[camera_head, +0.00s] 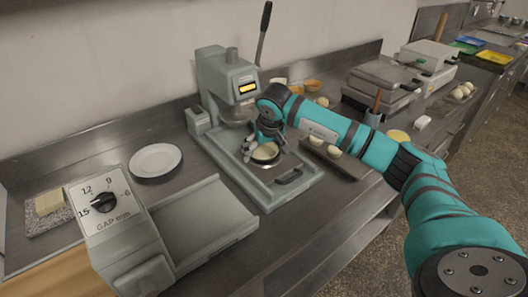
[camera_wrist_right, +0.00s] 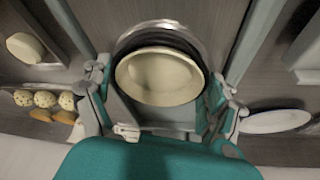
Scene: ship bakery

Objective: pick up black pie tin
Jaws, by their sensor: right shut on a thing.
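The black pie tin (camera_wrist_right: 160,40) shows as a dark rim around a cream-coloured dough lining (camera_wrist_right: 160,77) in the right wrist view. In the head view the dough-lined tin (camera_head: 265,152) is at the front of the grey-green press, mostly covered by the gripper. My right gripper (camera_head: 264,146) is shut on the tin, with its fingers on either side of it in the right wrist view. A round metal plate shows just behind the tin's rim. I cannot tell whether the tin still touches the press. My left gripper is not in view.
The press (camera_head: 228,78) with its raised lever stands behind the gripper. A dark tray with dough pieces (camera_head: 316,140) lies to the right. A white plate (camera_head: 155,160) and a machine with a gap dial (camera_head: 103,203) are to the left. Bare steel counter (camera_head: 335,215) shows in front.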

